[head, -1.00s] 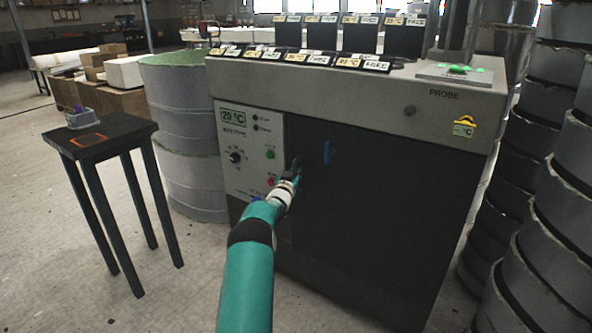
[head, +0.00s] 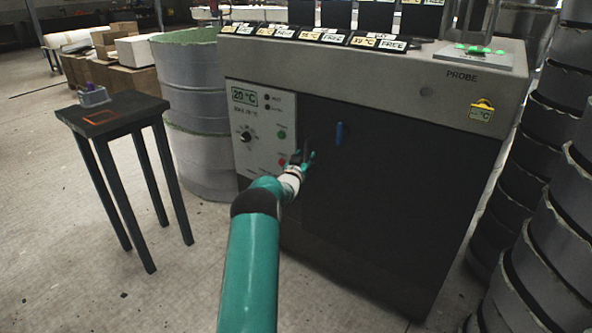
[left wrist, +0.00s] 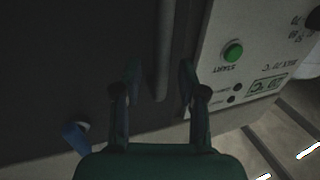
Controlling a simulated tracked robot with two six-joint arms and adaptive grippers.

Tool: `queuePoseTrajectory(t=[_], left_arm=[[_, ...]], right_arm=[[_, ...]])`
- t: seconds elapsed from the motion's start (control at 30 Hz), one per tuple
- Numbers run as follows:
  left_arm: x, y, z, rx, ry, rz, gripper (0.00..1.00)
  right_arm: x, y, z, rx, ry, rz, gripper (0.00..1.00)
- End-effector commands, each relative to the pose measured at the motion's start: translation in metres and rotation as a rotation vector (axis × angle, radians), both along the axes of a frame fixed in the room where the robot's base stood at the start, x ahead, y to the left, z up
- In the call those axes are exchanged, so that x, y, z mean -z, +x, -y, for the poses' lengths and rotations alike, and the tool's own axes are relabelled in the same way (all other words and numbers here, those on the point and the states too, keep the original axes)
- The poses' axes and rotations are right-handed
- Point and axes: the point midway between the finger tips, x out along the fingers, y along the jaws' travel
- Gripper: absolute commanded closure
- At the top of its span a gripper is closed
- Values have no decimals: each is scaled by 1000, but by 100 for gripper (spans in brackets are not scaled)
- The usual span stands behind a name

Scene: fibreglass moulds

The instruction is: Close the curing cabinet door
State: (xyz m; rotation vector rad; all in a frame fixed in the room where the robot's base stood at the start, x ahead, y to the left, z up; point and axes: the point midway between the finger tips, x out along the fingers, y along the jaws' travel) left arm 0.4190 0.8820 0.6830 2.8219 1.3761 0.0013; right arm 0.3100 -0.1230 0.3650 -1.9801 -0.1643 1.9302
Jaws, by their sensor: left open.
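The door looks about flush with the front; a small gap cannot be ruled out. Contact cannot be told.
A small dark table (head: 105,115) stands at the left. A grey drum stack (head: 195,100) is beside the cabinet's left side, and stacked grey moulds (head: 545,220) crowd its right side. A probe box (head: 478,55) sits on top. The floor at the front left is clear.

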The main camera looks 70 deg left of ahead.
Motion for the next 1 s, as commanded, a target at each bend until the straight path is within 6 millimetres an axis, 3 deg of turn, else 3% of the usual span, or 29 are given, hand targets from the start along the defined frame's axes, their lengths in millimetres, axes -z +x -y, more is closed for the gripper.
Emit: queuePoseTrajectory(t=[0.5, 1.0], left_arm=[[0, -49, 59, -3, 0, -1, 59], [0, -58, 69, -4, 2, 0, 59]], right_arm=[[0, 0, 0, 0, 0, 0, 100], [1, 0, 0, 0, 0, 0, 100]])
